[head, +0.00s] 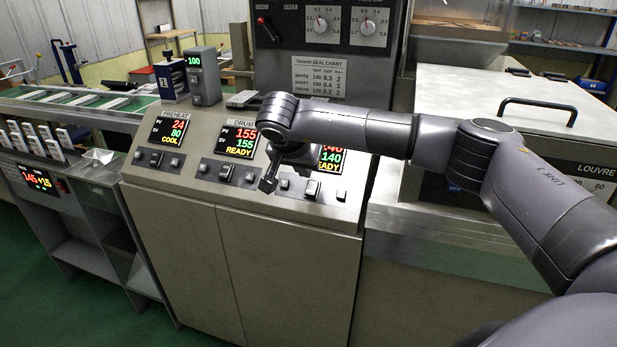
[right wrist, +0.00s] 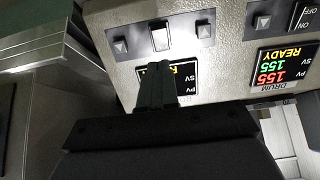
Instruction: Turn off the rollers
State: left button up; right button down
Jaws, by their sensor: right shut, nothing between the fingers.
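The sloped control panel (head: 200,178) carries a PREHEAT display (head: 167,132), a DRUM display (head: 237,142) and a third display (head: 331,158) reading 140 READY. My right arm hides that one's label. Below the third display are a rocker switch (head: 312,188) and two arrow buttons. My right gripper (head: 268,185) points down over the panel between the DRUM and third groups, shut and empty. In the right wrist view its fingers (right wrist: 157,78) cover part of the third display, close to the pale rocker (right wrist: 160,38); contact cannot be told. My left gripper is not in view.
A machine with a black handle (head: 560,108) and LOUVRE label stands at the right. An upright panel with dials (head: 368,27) rises behind. A small counter reading 100 (head: 203,75) stands behind the panel. A lower unit with a display (head: 37,178) is at the left.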

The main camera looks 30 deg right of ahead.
aim_at(312, 191)
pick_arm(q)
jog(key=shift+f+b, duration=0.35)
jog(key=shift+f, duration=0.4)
pick_arm(e)
jog(key=v, duration=0.6)
jog(key=shift+w+d+r, duration=0.2)
jog(key=shift+r, duration=0.15)
pick_arm(q)
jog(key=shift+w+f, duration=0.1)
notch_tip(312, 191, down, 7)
jog(key=b, duration=0.7)
pick_arm(e)
jog(key=shift+d+f+g+y, duration=0.1)
jog(key=shift+g+y, duration=0.3)
jog(key=shift+y, duration=0.2)
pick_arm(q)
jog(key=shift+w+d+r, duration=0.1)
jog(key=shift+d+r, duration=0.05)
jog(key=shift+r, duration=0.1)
pick_arm(e)
jog(key=x, duration=1.4)
jog(key=shift+s, duration=0.1)
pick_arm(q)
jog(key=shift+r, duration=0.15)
